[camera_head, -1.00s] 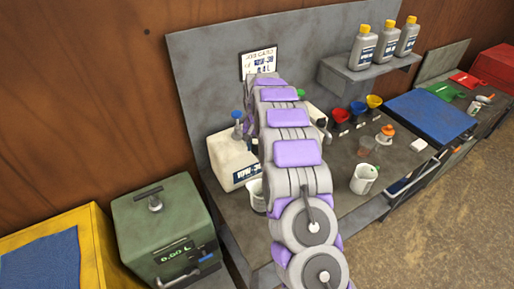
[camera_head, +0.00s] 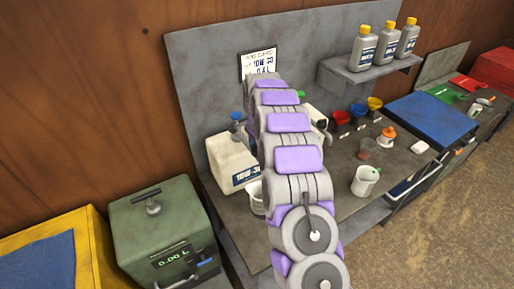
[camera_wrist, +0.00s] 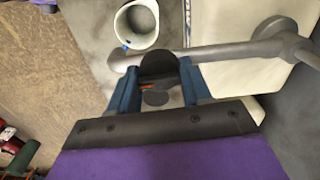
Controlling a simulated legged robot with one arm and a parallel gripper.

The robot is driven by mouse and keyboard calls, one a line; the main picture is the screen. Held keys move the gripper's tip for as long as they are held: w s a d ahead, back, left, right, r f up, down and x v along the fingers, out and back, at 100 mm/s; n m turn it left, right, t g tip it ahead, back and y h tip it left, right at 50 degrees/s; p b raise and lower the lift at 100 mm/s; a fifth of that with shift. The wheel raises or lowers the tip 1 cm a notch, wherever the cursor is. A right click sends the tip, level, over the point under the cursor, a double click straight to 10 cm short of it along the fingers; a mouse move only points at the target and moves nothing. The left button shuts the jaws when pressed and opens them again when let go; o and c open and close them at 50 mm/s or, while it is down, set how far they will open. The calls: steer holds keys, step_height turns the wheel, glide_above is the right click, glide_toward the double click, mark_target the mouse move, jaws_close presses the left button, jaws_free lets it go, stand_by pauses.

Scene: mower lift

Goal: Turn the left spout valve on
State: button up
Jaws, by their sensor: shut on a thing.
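The left jug (camera_head: 229,158), white with a 10W-30 label, stands on the grey bench in the head view. It also shows as the pale block in the wrist view (camera_wrist: 235,75). A grey spout pipe (camera_wrist: 225,51) runs across the wrist view. A dark rounded valve handle (camera_wrist: 160,64) sits near its left end. My gripper (camera_wrist: 159,72) has its blue fingers on either side of this handle and is shut on it. A white cup (camera_wrist: 126,38) is beyond the pipe and partly shows in the head view (camera_head: 255,197). My arm hides the gripper and spout in the head view.
A green box (camera_head: 160,235) with a 0.00 L display stands left of the bench. A measuring cup (camera_head: 365,181), an orange-capped bottle (camera_head: 388,138) and coloured funnels (camera_head: 358,109) are on the right. Grey bottles (camera_head: 386,45) stand on a shelf above.

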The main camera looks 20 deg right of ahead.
mark_target(256, 145)
steer(key=shift+m, duration=0.4)
steer(key=o, duration=1.1)
steer(key=shift+a, duration=0.1)
steer(key=shift+c, duration=0.2)
steer(key=shift+r, duration=0.15)
step_height(256, 145, up, 17)
